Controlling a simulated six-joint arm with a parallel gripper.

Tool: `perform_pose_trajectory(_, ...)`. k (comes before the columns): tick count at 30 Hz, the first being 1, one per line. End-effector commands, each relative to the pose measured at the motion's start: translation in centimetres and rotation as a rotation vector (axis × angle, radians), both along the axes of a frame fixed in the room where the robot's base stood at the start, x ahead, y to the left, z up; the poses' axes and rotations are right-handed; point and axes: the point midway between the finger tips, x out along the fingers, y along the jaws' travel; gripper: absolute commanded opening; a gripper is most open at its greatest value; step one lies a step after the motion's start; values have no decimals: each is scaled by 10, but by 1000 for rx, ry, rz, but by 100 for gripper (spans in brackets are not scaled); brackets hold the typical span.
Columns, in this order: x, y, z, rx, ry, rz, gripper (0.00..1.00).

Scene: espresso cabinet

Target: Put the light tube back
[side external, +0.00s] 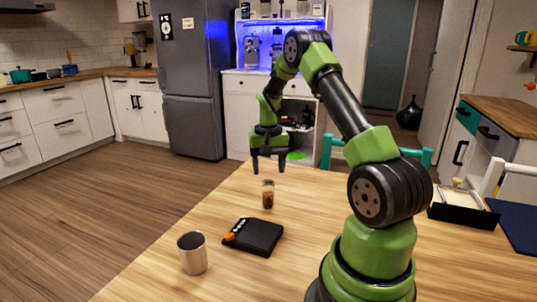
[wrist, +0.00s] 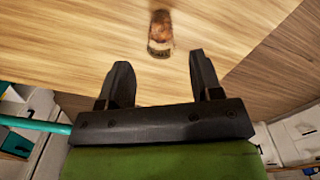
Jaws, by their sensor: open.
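A small clear tube with brown contents (side external: 267,195) stands upright on the wooden table (side external: 330,215). In the wrist view the tube (wrist: 160,35) shows at the top, roughly centred between the fingers and beyond their tips. My gripper (side external: 268,169) points down and hangs above the tube, with a gap between them. In the wrist view its two fingers (wrist: 160,63) are apart with nothing between them. I cannot tell from the frames whether this is the light tube; no other tube is clearly seen.
A black scale-like device (side external: 254,237) with an orange part lies in front of the tube. A metal cup (side external: 192,253) stands at the front left. A black-and-white tray (side external: 463,212) and a dark blue mat (side external: 515,225) lie at the right. The table around the tube is clear.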

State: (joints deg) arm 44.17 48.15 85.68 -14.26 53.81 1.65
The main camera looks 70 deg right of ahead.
Motion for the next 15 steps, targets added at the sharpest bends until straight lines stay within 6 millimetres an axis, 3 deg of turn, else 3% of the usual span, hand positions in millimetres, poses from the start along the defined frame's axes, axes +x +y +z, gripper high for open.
perform_pose_trajectory(3, 1, -1, 22, -4, -5, 0, 59)
perform_pose_trajectory(10, 2, 5, 47, -7, -12, 12, 59)
perform_pose_trajectory(13, 10, 25, 71, -25, -48, 56, 59)
perform_pose_trajectory(15, 14, 50, 95, -43, -92, 106, 59)
